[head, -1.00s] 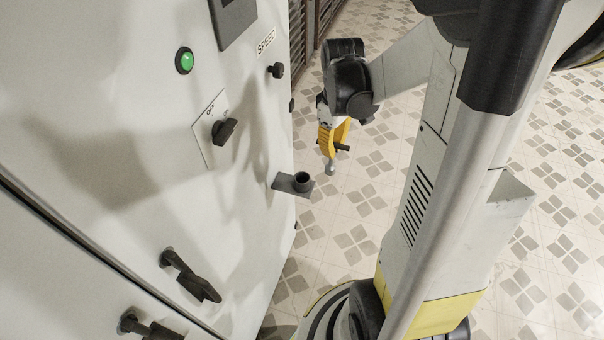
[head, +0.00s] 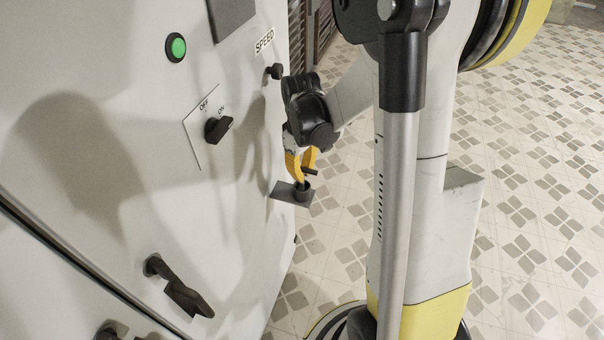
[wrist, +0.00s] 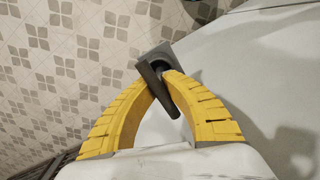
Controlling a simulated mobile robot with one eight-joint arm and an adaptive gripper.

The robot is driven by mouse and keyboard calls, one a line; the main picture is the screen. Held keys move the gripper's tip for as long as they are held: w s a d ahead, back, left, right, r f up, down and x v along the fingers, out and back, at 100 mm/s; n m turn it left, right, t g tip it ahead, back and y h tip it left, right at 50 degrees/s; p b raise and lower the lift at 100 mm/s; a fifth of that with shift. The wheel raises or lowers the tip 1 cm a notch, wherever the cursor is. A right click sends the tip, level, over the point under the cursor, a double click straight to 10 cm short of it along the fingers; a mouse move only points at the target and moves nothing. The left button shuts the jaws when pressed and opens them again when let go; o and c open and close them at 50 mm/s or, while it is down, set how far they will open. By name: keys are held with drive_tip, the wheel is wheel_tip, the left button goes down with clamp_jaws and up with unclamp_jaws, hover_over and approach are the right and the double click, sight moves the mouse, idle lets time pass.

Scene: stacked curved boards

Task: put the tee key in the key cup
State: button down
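My gripper (head: 301,164) has yellow fingers and points down beside the white cabinet. It is shut on the tee key, whose dark crossbar (wrist: 166,97) lies between the fingertips (wrist: 158,77) in the wrist view. An end of the crossbar shows in the head view (head: 311,171). The key cup (head: 302,192) is a short dark cylinder on a grey plate (head: 281,191) at the cabinet's edge. The key is upright right above the cup, and its lower end is hidden at or in the mouth. I cannot tell how deep it sits.
The cabinet front (head: 100,190) carries a green button (head: 176,47), an OFF/ON switch (head: 217,129), a SPEED knob (head: 274,71) and a black handle (head: 180,287). The cabinet is close on the gripper's left. The tiled floor (head: 540,200) to the right is open.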

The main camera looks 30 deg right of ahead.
drive_tip(key=c, duration=2)
unclamp_jaws()
drive_tip(key=shift+f, duration=0.25)
drive_tip(key=o, duration=0.4)
wheel_tip(320, 180, up, 11)
drive_tip(key=p, duration=0.4)
drive_tip(key=shift+r, duration=0.2)
drive_tip(key=s+a+r+m+t, duration=0.1)
drive_tip(key=s+a+r+t, duration=0.2)
drive_tip(key=s+a+r, duration=0.1)
drive_tip(key=s+a+r+m+t, duration=0.2)
drive_tip(key=s+a+r+t, duration=0.2)
drive_tip(key=a, duration=0.5)
drive_tip(key=shift+s+a+r+m+p, duration=0.3)
drive_tip(key=shift+s+r, duration=0.2)
drive_tip(key=shift+s, duration=0.9)
